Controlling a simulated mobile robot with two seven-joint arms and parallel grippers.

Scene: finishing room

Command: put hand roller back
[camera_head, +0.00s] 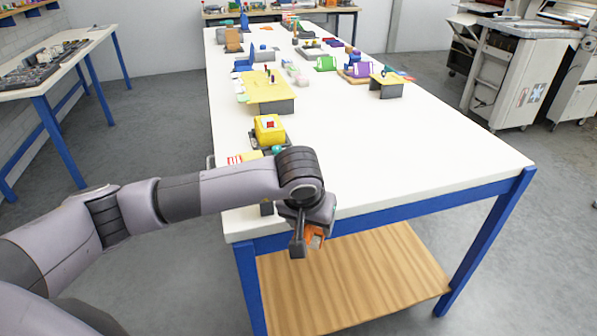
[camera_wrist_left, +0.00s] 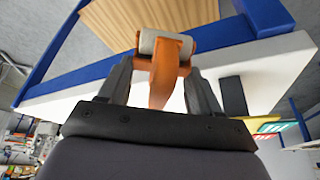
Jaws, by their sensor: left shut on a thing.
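The hand roller (camera_wrist_left: 163,70) has an orange frame and a pale grey cylinder, and it is held between the fingers of my left gripper (camera_wrist_left: 158,84) in the left wrist view. In the head view, my left gripper (camera_head: 306,232) hangs just off the near edge of the white table (camera_head: 380,150), with a bit of the orange roller (camera_head: 316,240) showing beside the finger. The gripper is shut on the roller. Much of the roller is hidden in the head view. My right gripper is not in view.
The table's near right half is clear. A wooden shelf (camera_head: 352,282) lies below.

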